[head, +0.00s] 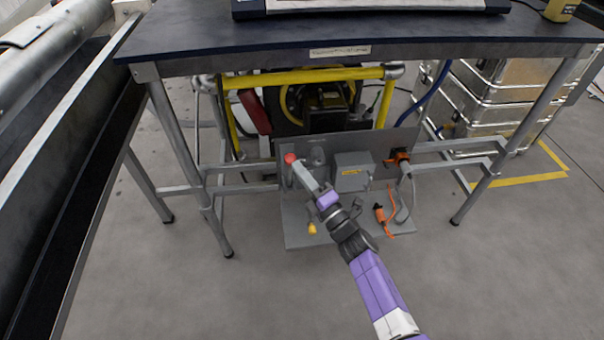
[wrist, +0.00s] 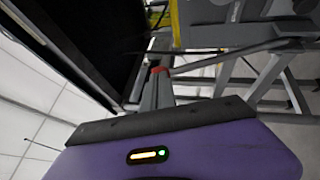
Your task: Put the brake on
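A red ball knob (head: 290,158) tops what looks like a short grey lever, on the left of a grey plate unit (head: 300,240) under the table. My gripper (head: 301,168) reaches in from the lower right, its grey fingers pointing up-left with their tips at the knob. In the wrist view the red knob (wrist: 158,70) shows at the far end of my grey fingers (wrist: 158,85). The fingers look close together there. I cannot tell whether they are shut on the knob or only beside it. The shaft below the knob is mostly hidden.
A dark table (head: 350,35) with metal legs stands over the unit. A grey box (head: 353,172), an orange plug (head: 380,214) and a yellow-tipped part (head: 312,228) are near my wrist. Yellow rails (head: 310,78) run behind. Metal cases (head: 500,95) stand right. Floor in front is clear.

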